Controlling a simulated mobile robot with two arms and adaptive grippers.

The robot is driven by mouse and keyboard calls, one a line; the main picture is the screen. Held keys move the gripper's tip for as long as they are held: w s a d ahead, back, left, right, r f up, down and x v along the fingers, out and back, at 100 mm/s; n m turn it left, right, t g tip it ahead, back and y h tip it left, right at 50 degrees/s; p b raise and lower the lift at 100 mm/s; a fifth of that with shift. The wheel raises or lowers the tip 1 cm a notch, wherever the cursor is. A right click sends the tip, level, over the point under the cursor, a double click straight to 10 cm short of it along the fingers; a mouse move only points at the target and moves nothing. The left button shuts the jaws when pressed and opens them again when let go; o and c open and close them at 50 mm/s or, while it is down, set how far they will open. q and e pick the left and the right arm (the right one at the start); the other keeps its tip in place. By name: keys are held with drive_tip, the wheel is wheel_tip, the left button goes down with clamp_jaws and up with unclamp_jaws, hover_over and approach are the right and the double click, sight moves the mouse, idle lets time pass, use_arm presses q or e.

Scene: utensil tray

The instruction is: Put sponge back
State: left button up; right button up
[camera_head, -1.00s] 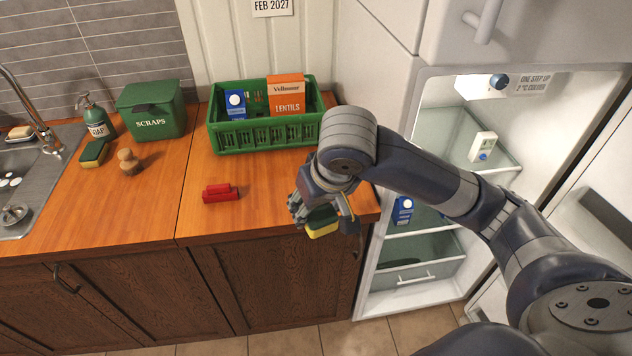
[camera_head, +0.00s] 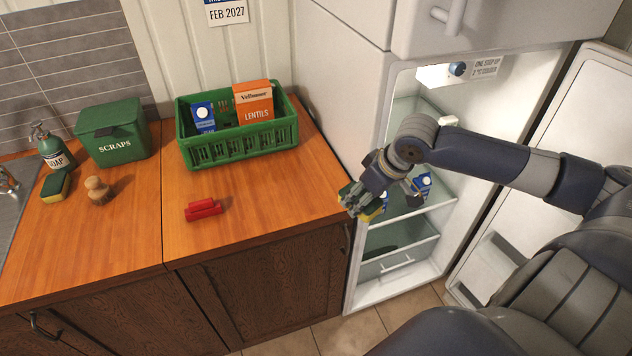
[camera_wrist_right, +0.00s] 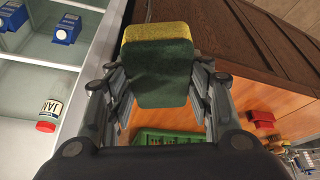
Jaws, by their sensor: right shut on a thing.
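My right gripper (camera_head: 362,200) is shut on a green and yellow sponge (camera_head: 370,211), held near the counter's right end, in front of the open fridge. In the right wrist view the sponge (camera_wrist_right: 158,65) sits between the two fingers of the right gripper (camera_wrist_right: 160,85), green face toward the camera, yellow along its top edge. A second green and yellow sponge (camera_head: 56,187) lies on the counter near the sink, beside the soap bottle (camera_head: 52,150). My left gripper is not in view.
The open fridge (camera_head: 392,292) holds blue cartons (camera_head: 422,184); a jam jar (camera_wrist_right: 48,115) shows in the wrist view. On the counter stand a green crate (camera_head: 240,146), a scraps bin (camera_head: 112,135), a wooden brush (camera_head: 98,190) and a red object (camera_head: 203,210). The counter's front middle is clear.

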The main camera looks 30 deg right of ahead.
drive_tip(key=shift+w+a+r, duration=0.1)
drive_tip(key=shift+w, duration=0.65)
drive_tip(key=p, duration=0.4)
approach(313, 183)
drive_tip(key=shift+x, duration=0.85)
drive_tip(key=shift+w+a, duration=0.15)
drive_tip(key=shift+w, duration=0.65)
wheel_tip(313, 183, down, 3)
drive_tip(key=shift+w+f+p, duration=0.1)
drive_tip(key=shift+f+p, duration=0.05)
drive_tip(key=shift+p, duration=0.75)
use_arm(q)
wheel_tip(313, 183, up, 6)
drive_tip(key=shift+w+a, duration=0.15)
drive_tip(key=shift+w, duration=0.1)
use_arm(e)
drive_tip(key=shift+f, duration=0.25)
drive_tip(key=shift+f, duration=0.15)
drive_tip(key=o, duration=0.7)
